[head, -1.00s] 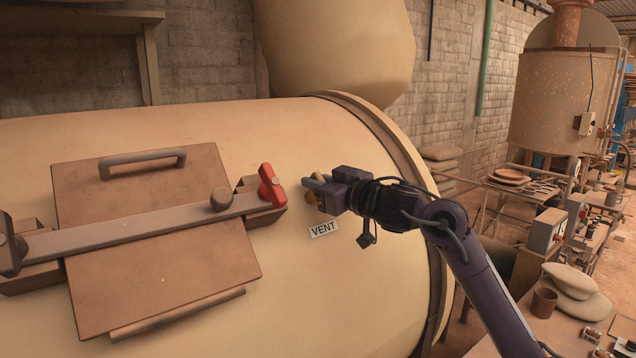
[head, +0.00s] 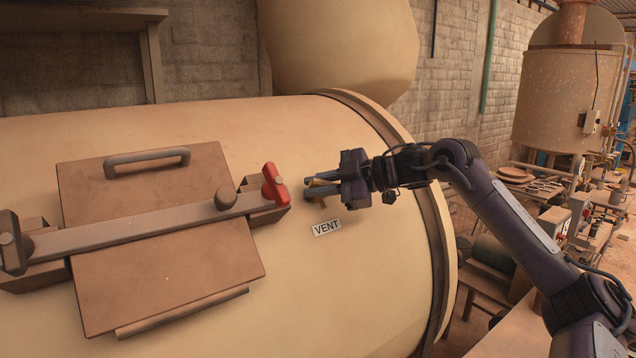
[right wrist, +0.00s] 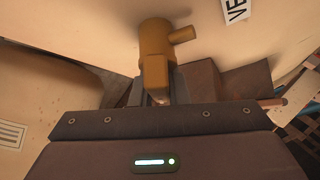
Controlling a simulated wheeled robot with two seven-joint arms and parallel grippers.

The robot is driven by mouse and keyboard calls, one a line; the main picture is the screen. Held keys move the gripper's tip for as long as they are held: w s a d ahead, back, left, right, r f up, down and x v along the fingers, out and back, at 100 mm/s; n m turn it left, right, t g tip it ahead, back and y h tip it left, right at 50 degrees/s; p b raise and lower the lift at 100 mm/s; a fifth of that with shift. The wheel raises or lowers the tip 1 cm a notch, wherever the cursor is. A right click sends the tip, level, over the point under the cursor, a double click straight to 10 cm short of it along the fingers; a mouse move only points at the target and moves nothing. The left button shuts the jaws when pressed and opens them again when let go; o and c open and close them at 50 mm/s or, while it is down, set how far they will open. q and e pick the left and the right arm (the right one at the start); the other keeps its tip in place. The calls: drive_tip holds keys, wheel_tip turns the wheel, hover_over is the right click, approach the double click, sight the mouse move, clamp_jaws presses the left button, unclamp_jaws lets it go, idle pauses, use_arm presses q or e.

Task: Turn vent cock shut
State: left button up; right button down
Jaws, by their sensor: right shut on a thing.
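The vent cock (head: 320,202) is a small brass fitting on the side of the cream drum, just above the VENT label (head: 327,228). In the right wrist view its brass body (right wrist: 157,50) stands at the top centre, with a short round stub to the right. My right gripper (head: 312,187) comes in from the right in the head view. Its jaws are shut on the brass cock, and the fingers hide much of it. In the right wrist view the gripped end lies between the fingers (right wrist: 158,95). My left gripper is not in view.
The red knob (head: 275,186) on the end of the grey clamp bar (head: 140,230) stands close left of my right gripper. A brown hatch plate with a handle (head: 147,160) lies under the bar. The drum's raised rim (head: 425,200) is to the right, below my arm.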

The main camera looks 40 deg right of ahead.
drive_tip(key=shift+f+n+g, duration=0.2)
drive_tip(key=shift+n+g, duration=0.7)
drive_tip(key=shift+n, duration=0.3)
drive_tip(key=shift+s+a+f+n+g+y, duration=0.1)
drive_tip(key=shift+n+g+y, duration=0.05)
drive_tip(key=shift+n+g, duration=0.55)
drive_tip(key=shift+s+n+g+y, duration=0.15)
drive_tip(key=shift+n+g, duration=0.25)
drive_tip(key=shift+n, duration=0.5)
drive_tip(key=c, duration=1.4)
unclamp_jaws()
